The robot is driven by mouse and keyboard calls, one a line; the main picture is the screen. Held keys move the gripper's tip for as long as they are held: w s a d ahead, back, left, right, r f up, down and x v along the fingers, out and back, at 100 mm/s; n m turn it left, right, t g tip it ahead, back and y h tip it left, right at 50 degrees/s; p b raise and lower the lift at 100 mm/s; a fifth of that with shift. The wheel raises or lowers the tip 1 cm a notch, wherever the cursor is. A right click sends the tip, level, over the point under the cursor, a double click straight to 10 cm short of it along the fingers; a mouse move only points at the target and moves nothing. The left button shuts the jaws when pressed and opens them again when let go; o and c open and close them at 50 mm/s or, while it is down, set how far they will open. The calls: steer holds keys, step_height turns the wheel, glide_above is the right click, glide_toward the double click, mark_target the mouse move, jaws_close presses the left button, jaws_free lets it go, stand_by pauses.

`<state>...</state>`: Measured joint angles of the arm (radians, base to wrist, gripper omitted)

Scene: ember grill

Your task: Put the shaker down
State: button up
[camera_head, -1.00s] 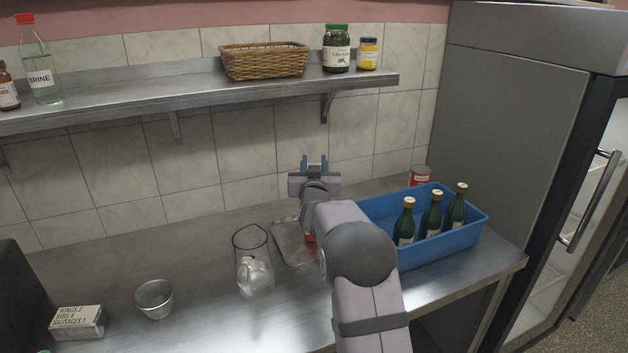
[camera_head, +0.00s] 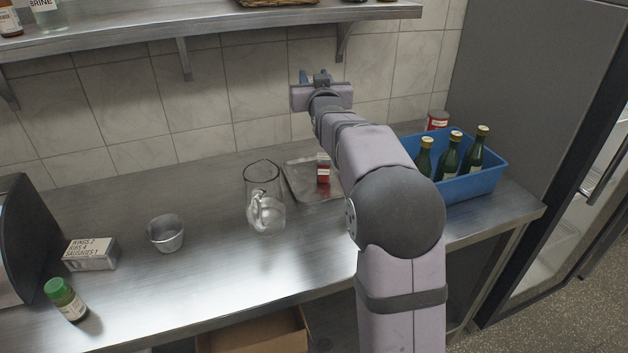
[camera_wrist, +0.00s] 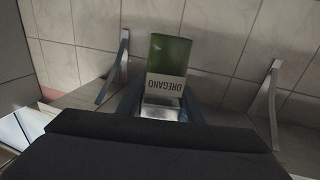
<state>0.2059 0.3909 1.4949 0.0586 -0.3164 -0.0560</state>
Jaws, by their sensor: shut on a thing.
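My gripper (camera_head: 320,77) is raised near the tiled wall, above the back of the counter and below the shelf. In the wrist view it (camera_wrist: 158,105) is shut on a shaker (camera_wrist: 169,66) with a green body, a pale label reading OREGANO and a silvery end between the fingers. In the head view my gripper and arm hide this shaker. It is held in the air, apart from the counter (camera_head: 215,275).
A metal tray (camera_head: 300,185) with a small red-and-white item (camera_head: 323,170), a glass jug (camera_head: 265,200), a metal cup (camera_head: 166,233), a box (camera_head: 91,254) and a green-capped jar (camera_head: 66,300) stand on the counter. A blue crate (camera_head: 470,190) holds bottles. The shelf (camera_head: 230,30) is overhead.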

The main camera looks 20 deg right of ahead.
steer(key=a+f+n+y, duration=0.3)
steer(key=a+f+y, duration=0.1)
steer(key=a, duration=0.1)
step_height(320, 180, down, 18)
steer(key=shift+a+r+p, duration=0.1)
steer(key=shift+a+p, duration=0.05)
steer(key=shift+p, duration=0.5)
stand_by(0.5)
steer(key=shift+s+f+b, duration=0.15)
steer(key=shift+f+b, duration=0.35)
